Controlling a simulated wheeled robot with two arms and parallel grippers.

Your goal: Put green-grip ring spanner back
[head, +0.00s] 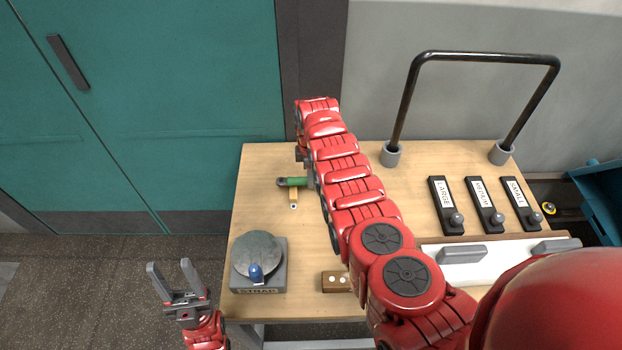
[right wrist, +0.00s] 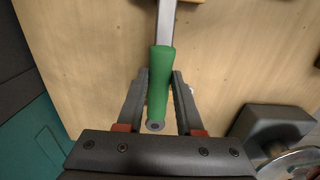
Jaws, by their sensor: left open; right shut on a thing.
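The green-grip ring spanner shows in the head view as a short green handle (head: 294,182) at the left part of the table, its rest hidden behind my right arm. In the right wrist view its green grip (right wrist: 160,85) lies between the fingers, with a grey metal shaft running off the top edge; the ring end is out of view. My right gripper (right wrist: 161,76) is shut on the green grip. In the head view the right arm largely hides that gripper. My left gripper (head: 177,283) is open and empty, off the table's front left corner.
Black holders (head: 484,205) labelled LARGE, MEDIUM and SMALL stand at the right. A black hoop rail (head: 487,57) rises at the back. A round grey disc (head: 258,253) with a blue knob sits front left. A brown block (head: 334,281) and a white tray (head: 497,269) lie in front.

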